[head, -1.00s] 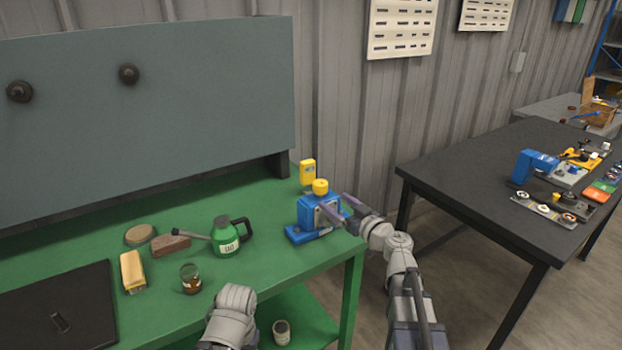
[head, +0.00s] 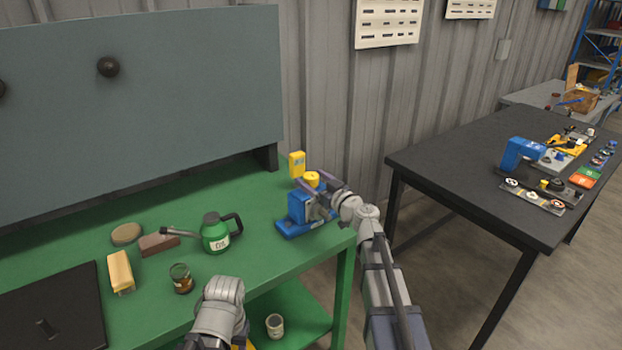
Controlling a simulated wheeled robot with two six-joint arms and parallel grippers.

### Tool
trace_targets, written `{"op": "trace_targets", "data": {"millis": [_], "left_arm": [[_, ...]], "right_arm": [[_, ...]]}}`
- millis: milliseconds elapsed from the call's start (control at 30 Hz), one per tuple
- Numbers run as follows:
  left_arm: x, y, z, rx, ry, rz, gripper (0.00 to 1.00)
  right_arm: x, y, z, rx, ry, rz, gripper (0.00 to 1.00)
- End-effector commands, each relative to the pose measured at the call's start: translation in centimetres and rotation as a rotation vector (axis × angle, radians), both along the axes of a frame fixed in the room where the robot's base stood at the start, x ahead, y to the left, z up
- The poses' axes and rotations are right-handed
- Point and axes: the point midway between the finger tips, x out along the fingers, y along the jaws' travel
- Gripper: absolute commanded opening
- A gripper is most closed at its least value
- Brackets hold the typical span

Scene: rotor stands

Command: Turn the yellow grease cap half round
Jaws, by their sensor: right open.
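The yellow grease cap (head: 312,178) sits on top of a blue bearing block (head: 297,206) at the right end of the green bench. My right gripper (head: 316,183) is open at the cap. Its two purple-grey fingers lie on either side of the cap in this view and hide part of it; I cannot tell whether they touch it. My left arm shows at the bottom, with its gripper not in view.
A yellow box (head: 297,164) stands behind the block. A green oil can (head: 215,235), a brown block (head: 159,244), a sponge-like yellow block (head: 120,271) and a jar (head: 181,278) are on the green bench (head: 265,260). A dark table (head: 450,165) stands at the right.

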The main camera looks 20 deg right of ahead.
Motion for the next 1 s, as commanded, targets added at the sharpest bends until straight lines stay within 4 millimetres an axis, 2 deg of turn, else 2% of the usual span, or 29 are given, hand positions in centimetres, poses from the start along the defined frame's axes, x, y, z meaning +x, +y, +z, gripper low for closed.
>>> {"op": "trace_targets", "data": {"millis": [100,367,1000], "left_arm": [[0.0,0.0,0.0,0.0,0.0,0.0,0.5],[0.0,0.0,0.0,0.0,0.0,0.0,0.5],[0.0,0.0,0.0,0.0,0.0,0.0,0.5]], "right_arm": [[1.01,0.36,0.0,0.0,0.0,0.0,0.86],[0.97,0.41,0.0,0.0,0.0,0.0,0.84],[0.95,0.39,0.0,0.0,0.0,0.0,0.12]]}}
